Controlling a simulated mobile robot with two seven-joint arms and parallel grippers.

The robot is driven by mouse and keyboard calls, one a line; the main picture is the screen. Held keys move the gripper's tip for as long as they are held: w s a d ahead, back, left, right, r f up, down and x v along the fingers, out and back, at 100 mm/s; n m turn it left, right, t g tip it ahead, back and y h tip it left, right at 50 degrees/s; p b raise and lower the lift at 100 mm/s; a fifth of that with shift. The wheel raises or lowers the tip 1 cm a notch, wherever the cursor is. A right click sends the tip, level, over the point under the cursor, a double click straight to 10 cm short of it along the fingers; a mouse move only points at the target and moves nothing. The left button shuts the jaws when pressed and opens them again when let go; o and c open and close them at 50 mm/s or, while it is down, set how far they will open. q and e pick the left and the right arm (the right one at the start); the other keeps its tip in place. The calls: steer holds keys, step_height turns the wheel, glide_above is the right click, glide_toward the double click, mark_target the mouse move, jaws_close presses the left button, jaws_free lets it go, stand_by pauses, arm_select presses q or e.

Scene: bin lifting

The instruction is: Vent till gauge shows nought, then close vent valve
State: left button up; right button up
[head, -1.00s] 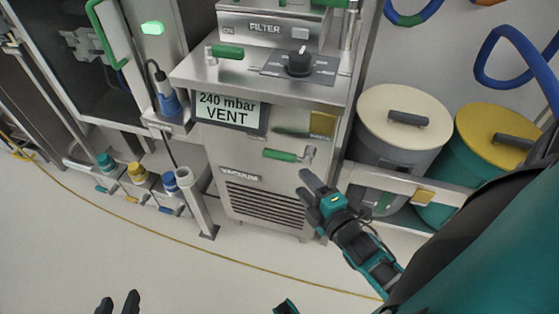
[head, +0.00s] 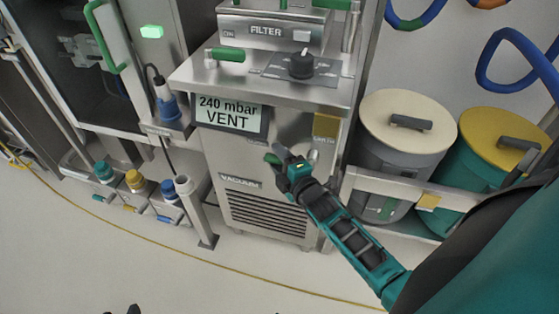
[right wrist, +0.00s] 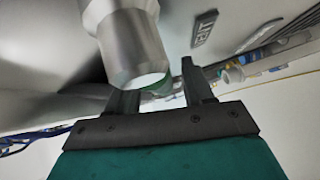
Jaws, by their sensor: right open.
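The gauge display (head: 229,115) on the vacuum unit's front reads "240 mbar VENT". Below it is the vent valve with a green handle (head: 271,159); my right gripper hides most of it in the head view. My right gripper (head: 282,156) is open at the handle. In the right wrist view, the valve's metal hub (right wrist: 133,45) is close in front, and part of the green handle (right wrist: 157,87) shows between the spread fingers. I cannot tell whether they touch it. Only a dark tip of my left gripper (head: 134,309) shows at the bottom edge.
The vacuum unit (head: 262,197) has a black knob (head: 301,64) and another green handle (head: 228,54) on top. Drums with cream (head: 406,113) and yellow lids (head: 500,140) stand at right behind a rail. Several capped fittings (head: 135,180) line the left. The floor in front is clear.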

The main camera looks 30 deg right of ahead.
jaws_close()
stand_by(0.4)
